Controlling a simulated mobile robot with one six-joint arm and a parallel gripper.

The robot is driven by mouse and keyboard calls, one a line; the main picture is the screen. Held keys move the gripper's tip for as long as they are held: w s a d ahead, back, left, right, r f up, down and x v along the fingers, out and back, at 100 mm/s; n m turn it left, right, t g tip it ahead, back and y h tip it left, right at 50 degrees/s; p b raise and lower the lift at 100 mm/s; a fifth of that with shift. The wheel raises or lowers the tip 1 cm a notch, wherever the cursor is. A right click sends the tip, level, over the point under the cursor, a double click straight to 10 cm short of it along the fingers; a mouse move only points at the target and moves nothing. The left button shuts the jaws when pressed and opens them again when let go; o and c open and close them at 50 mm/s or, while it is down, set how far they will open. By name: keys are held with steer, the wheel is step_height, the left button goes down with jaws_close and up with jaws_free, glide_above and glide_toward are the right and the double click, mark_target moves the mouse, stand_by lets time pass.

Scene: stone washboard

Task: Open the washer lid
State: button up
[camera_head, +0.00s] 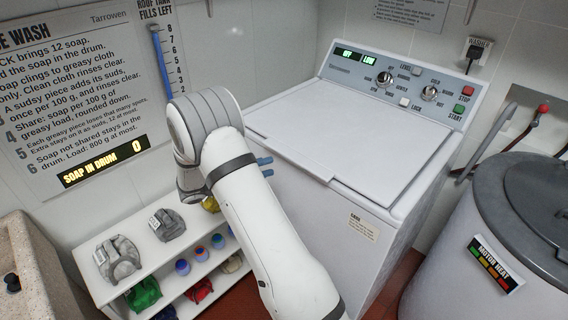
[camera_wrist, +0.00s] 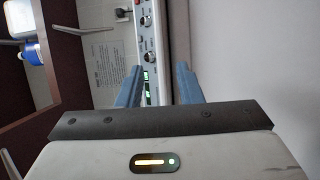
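The washer (camera_head: 330,225) is a white top-loader standing right of my arm in the head view. Its white lid (camera_head: 350,135) lies flat and closed over the top. My gripper (camera_head: 265,166) is beside the washer's left front edge, close to the lid's front left side; contact cannot be told. My arm hides most of the gripper there, and only the blue fingertips show. In the wrist view my gripper (camera_wrist: 158,82) has its two blue fingers apart with nothing between them. The washer's control panel (camera_wrist: 148,45) shows sideways beyond them.
The control panel (camera_head: 405,85) has displays, knobs and red and green buttons at the back. A low shelf (camera_head: 85,245) with cloths and small cups stands left of the washer. A grey-lidded drum (camera_head: 440,250) stands to the right. A stone basin (camera_head: 30,260) is far left.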

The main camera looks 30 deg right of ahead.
mark_target(291, 160)
steer(key=d+p, duration=0.1)
steer(key=d, duration=0.6)
steer(key=shift+s+d, duration=0.2)
jaws_close()
